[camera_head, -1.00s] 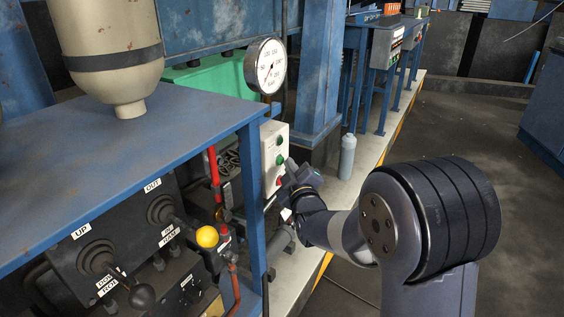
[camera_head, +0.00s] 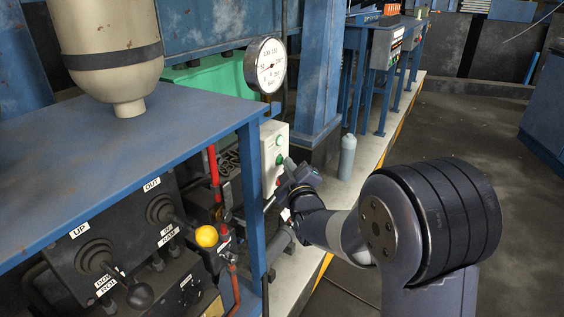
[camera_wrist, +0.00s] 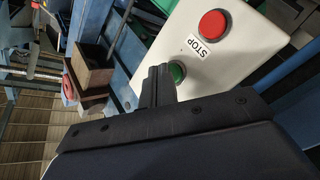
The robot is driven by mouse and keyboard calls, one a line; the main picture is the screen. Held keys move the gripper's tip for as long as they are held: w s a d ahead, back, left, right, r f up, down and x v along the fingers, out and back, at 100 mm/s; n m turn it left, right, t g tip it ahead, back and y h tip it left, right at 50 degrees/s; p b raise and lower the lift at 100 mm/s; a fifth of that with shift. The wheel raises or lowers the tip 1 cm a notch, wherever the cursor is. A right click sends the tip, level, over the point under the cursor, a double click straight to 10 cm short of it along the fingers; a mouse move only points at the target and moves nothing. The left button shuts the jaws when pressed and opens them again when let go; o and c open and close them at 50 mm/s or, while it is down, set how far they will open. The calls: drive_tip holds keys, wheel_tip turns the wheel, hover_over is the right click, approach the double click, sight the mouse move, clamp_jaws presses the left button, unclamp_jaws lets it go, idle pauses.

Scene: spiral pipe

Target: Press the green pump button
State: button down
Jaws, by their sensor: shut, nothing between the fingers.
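The green pump button (camera_wrist: 177,72) shows in the wrist view on the white control box (camera_wrist: 235,55), partly covered by my fingers. My gripper (camera_wrist: 157,74) is shut and empty, its fingertips at the button's left edge. I cannot tell whether they touch it or whether it is pushed in. A red button (camera_wrist: 213,23) with a STOP label sits on the same box. In the head view, the control box (camera_head: 268,141) stands beside the blue table leg, and my gripper (camera_head: 288,167) is at its right face, hiding part of it.
A pressure gauge (camera_head: 265,66) stands above the box. A blue table (camera_head: 120,150) and a lever panel (camera_head: 85,235) with a yellow knob (camera_head: 206,236) are at left. A grey bottle (camera_head: 347,158) stands behind my gripper. The floor at right is open.

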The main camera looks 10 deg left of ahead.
drive_tip(key=shift+s+d+b, duration=0.3)
drive_tip(key=shift+d, duration=0.25)
drive_tip(key=shift+d, duration=0.1)
drive_tip(key=d, duration=0.1)
drive_tip(key=s+d+b, duration=0.1)
drive_tip(key=d, duration=0.1)
drive_tip(key=s+d, duration=0.1)
drive_tip(key=shift+d+b, duration=0.25)
drive_tip(key=shift+b, duration=0.15)
drive_tip(key=shift+a, duration=0.1)
drive_tip(key=shift+w+a+r+p, duration=0.2)
drive_tip(key=shift+w+a+p, duration=0.3)
drive_tip(key=shift+p, duration=0.75)
drive_tip(key=p, duration=0.2)
drive_tip(key=shift+s+a+p, duration=0.15)
drive_tip(key=shift+s+p, duration=0.05)
drive_tip(key=shift+p, duration=0.1)
